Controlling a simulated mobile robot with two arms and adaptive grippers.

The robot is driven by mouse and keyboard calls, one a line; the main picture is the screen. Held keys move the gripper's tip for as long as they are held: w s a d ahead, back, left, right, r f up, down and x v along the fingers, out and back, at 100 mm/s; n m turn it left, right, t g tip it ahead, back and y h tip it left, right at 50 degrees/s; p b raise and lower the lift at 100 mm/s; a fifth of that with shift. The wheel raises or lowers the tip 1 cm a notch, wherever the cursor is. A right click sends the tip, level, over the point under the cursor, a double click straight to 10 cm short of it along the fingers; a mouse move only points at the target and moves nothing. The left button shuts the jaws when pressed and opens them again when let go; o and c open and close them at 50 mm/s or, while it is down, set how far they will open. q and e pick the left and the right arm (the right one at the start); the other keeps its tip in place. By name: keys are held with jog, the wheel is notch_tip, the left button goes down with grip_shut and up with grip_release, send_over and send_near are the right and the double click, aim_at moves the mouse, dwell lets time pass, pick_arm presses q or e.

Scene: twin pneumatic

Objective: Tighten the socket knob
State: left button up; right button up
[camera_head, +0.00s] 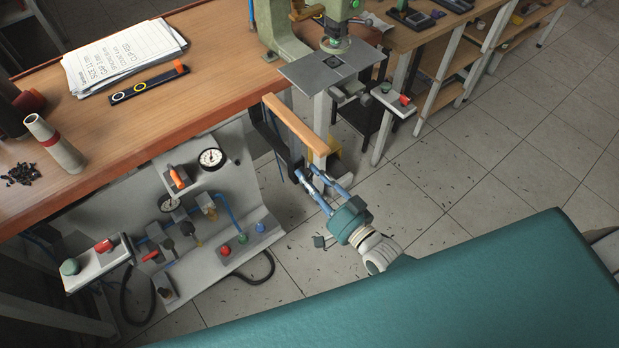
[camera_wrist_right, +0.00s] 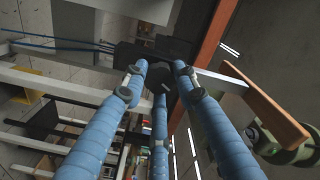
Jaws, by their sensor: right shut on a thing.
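My right gripper (camera_head: 310,178) reaches up under the bench's right end, beside a black block (camera_head: 285,150). Its blue fingers (camera_wrist_right: 155,75) are shut around a small dark part, which I take to be the socket knob (camera_wrist_right: 163,86); it is mostly hidden by the fingertips and the dark housing behind it. In the head view this part is too small to make out. My left gripper is not in view.
A pneumatic panel (camera_head: 226,256) with gauges, valves and coloured buttons hangs below the wooden bench (camera_head: 215,85). A wooden bar (camera_head: 296,125) is just above my right gripper. A green drill press (camera_head: 283,33) stands behind.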

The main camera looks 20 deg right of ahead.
jog(key=m, duration=0.2)
jog(key=m+b, duration=0.1)
jog(key=m, duration=0.2)
jog(key=shift+w+d+r+m, duration=0.25)
jog(key=shift+r+m, duration=0.05)
jog(key=shift+r, duration=0.1)
jog(key=m+b, duration=0.2)
jog(key=m, duration=0.3)
jog(key=shift+f, duration=0.15)
jog(key=shift+d+m, duration=0.1)
jog(key=shift+m, duration=0.2)
jog(key=o, duration=1.1)
jog(key=shift+f, duration=0.1)
jog(key=shift+o, duration=0.2)
jog(key=shift+s+f, duration=0.1)
jog(key=shift+f, duration=0.05)
jog(key=shift+s, duration=0.2)
jog(key=v, duration=1.1)
jog(key=shift+s+d, duration=0.15)
jog(key=shift+s, duration=0.15)
